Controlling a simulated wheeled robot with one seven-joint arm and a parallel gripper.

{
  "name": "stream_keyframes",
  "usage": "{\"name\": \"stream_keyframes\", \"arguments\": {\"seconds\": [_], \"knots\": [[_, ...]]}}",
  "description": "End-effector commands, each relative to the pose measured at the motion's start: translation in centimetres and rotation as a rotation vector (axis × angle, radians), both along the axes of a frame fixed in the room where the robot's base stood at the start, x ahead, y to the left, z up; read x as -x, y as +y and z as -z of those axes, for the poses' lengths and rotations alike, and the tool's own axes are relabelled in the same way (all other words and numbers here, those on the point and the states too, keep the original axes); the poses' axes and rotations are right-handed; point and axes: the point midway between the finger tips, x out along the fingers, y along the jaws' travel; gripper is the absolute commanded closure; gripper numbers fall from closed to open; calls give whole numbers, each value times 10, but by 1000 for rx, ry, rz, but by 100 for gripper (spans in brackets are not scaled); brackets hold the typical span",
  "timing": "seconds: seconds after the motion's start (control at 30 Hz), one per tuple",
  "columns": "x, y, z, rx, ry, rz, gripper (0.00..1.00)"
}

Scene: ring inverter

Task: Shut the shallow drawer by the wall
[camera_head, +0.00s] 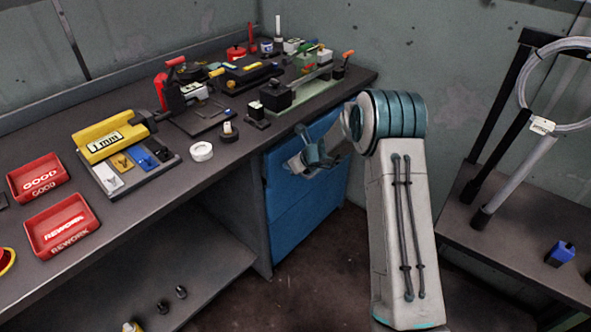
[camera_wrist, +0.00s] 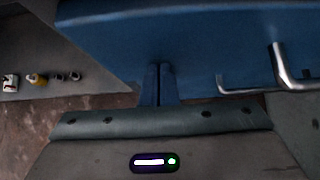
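The blue drawer fronts (camera_head: 306,209) are under the workbench, near the back wall. The upper front (camera_head: 285,150) is partly covered by my gripper (camera_head: 312,157), and I cannot tell how far it stands out. In the wrist view a broad blue drawer front (camera_wrist: 200,40) fills the upper middle, with a metal bar handle (camera_wrist: 284,68) at the right. My gripper (camera_wrist: 159,68) has its two fingers together with nothing seen between them. Its tips are at or very close to the blue face, left of the handle. I cannot tell whether they touch.
The workbench top (camera_head: 155,210) above carries red trays (camera_head: 62,224), a yellow gauge block (camera_head: 112,137) and several tools. A lower shelf (camera_head: 195,275) is left of the drawers. A side table (camera_head: 520,235) with a cable coil stands right. Dark floor (camera_head: 300,290) is clear before the drawers.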

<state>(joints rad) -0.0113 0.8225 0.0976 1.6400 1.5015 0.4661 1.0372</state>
Motion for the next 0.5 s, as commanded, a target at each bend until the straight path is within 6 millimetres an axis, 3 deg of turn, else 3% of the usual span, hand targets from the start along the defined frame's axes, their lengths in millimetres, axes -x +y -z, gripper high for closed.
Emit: {"name": "stream_keyframes", "arguments": {"seconds": [0.2, 0.5], "knots": [[-8, 15, 0, -1, 1, 2, 100], [-12, 21, -1, -2, -2, 2, 100]]}}
